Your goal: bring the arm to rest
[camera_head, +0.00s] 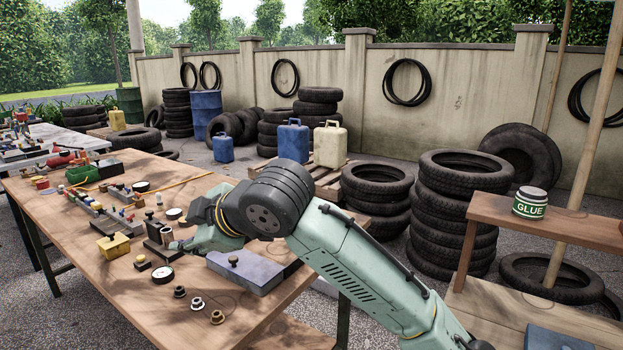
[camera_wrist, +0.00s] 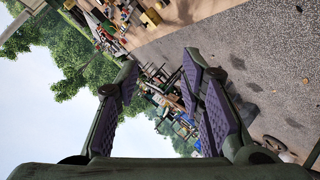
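My gripper (camera_wrist: 160,62) is open in the wrist view, with its two purple-padded fingers apart and nothing held between them. In the head view my arm reaches in from the lower right and bends over the wooden workbench (camera_head: 80,235). There my gripper (camera_head: 176,246) shows only partly beyond the wrist, pointing left over the bench. I cannot tell its exact height above the bench. The wrist view is tilted and looks out past the fingers at trees, sky, paving and distant tables.
Near my gripper on the bench are a grey-blue block (camera_head: 245,272), a gauge (camera_head: 163,274), a brass block (camera_head: 113,246) and several small fittings. A glue tin (camera_head: 530,203) stands on a wooden shelf at right. Tyre stacks (camera_head: 455,215) stand behind my arm.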

